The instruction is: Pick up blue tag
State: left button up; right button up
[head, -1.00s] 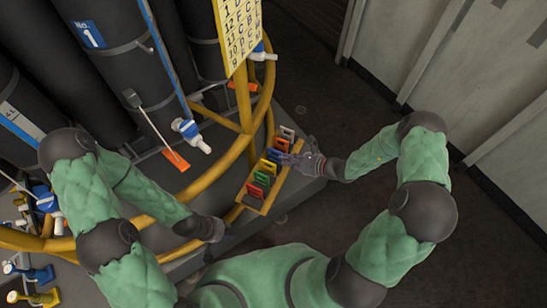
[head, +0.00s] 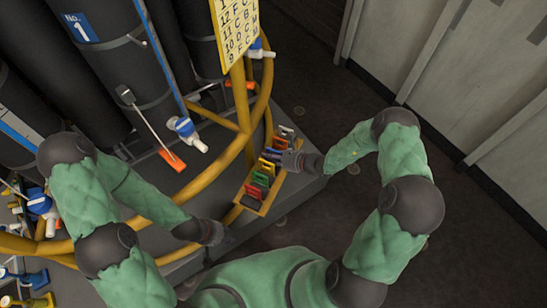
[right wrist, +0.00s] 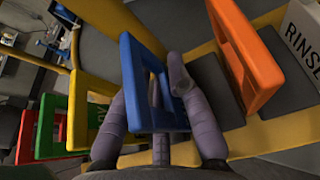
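The blue tag (right wrist: 141,85), a thick square frame with an opening, stands upright in the middle of the right wrist view. In the head view it is mostly hidden by my right gripper (head: 283,158). My right gripper (right wrist: 148,76) has its fingers on either side of the tag. The right finger is very close to it or touching; the left finger lies near its left edge. I see no firm closing on it. The tag stands in the yellow rack (head: 247,200). My left gripper (head: 222,238) is low at the centre, away from the rack; its fingers are unclear.
An orange tag (right wrist: 243,45) stands right of the blue one; yellow (right wrist: 92,100), green (right wrist: 52,120) and red (right wrist: 24,137) tags stand left. Yellow pipes (head: 245,100) and dark cylinders (head: 105,85) are to the rack's left. Floor to the right is open.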

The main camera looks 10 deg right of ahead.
grip_shut()
notch_tip(320, 180, up, 10)
jog(key=p, duration=0.3)
jog(key=shift+p, duration=0.4)
dwell(0.4)
